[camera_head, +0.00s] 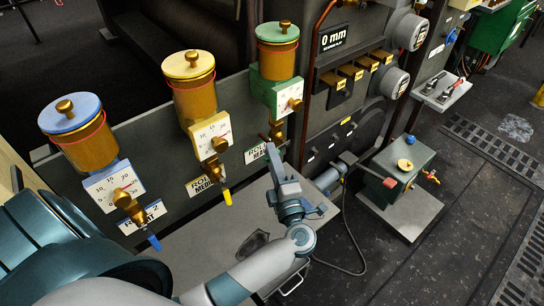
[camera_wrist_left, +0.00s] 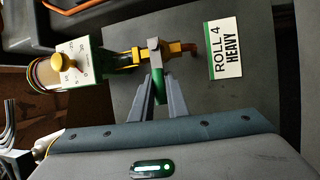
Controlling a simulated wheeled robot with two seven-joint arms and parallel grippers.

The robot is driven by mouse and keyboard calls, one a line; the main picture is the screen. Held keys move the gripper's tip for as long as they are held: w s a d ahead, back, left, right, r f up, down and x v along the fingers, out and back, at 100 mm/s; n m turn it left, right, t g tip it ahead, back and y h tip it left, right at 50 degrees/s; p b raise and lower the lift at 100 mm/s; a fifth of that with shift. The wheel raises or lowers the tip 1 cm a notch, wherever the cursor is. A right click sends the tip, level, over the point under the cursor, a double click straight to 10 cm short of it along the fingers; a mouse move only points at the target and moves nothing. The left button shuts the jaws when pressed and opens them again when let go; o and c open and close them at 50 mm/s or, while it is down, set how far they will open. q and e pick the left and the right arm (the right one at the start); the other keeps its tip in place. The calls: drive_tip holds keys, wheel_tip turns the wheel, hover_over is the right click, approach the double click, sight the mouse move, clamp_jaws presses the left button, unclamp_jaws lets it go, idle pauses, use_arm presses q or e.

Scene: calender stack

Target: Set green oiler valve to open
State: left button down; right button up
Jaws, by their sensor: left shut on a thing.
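The green oiler (camera_head: 276,62) has a brass jar, a green lid and a dial, and stands on the grey panel. Its brass valve (camera_head: 276,132) is below the dial. In the left wrist view, the valve (camera_wrist_left: 122,60) carries a green handle (camera_wrist_left: 159,88) pointing toward my gripper, across the line of the pipe. My left gripper (camera_wrist_left: 158,84) is shut on this handle. In the head view, my left gripper (camera_head: 273,158) is just below the valve and hides the handle. My right gripper is not in view.
A yellow oiler (camera_head: 194,95) and a blue oiler (camera_head: 90,145) stand to the left, their handles slanting downward. A label reading ROLL 4 HEAVY (camera_wrist_left: 225,48) is beside the valve. A grey-green machine box (camera_head: 402,165) stands on the floor to the right.

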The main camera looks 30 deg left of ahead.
use_arm(q)
drive_tip(key=f+n+b, duration=0.1)
drive_tip(key=b, duration=0.2)
drive_tip(key=shift+n+y, duration=0.3)
drive_tip(key=shift+y, duration=0.1)
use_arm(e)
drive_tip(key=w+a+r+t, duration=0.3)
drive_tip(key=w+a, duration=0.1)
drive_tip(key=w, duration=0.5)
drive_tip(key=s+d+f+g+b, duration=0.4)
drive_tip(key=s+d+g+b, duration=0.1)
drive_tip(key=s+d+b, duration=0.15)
use_arm(q)
drive_tip(key=shift+w+d+f+n+g+y+b, duration=0.1)
drive_tip(key=shift+w+f+n+g+y+b, duration=0.2)
drive_tip(key=shift+n+y+b, duration=0.6)
drive_tip(key=shift+w+d+f+n+g+y+b, duration=0.15)
drive_tip(key=shift+f+n+b, duration=0.35)
drive_tip(key=shift+n, duration=0.95)
drive_tip(key=shift+w+a+f+n+g+y+b, duration=0.1)
drive_tip(key=shift+f+n+g+y+b, duration=0.3)
drive_tip(key=shift+n+b, duration=0.6)
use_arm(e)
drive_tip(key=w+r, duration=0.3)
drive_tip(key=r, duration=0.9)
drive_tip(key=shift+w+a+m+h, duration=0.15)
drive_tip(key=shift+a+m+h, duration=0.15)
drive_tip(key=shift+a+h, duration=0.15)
use_arm(q)
drive_tip(key=shift+r, duration=0.1)
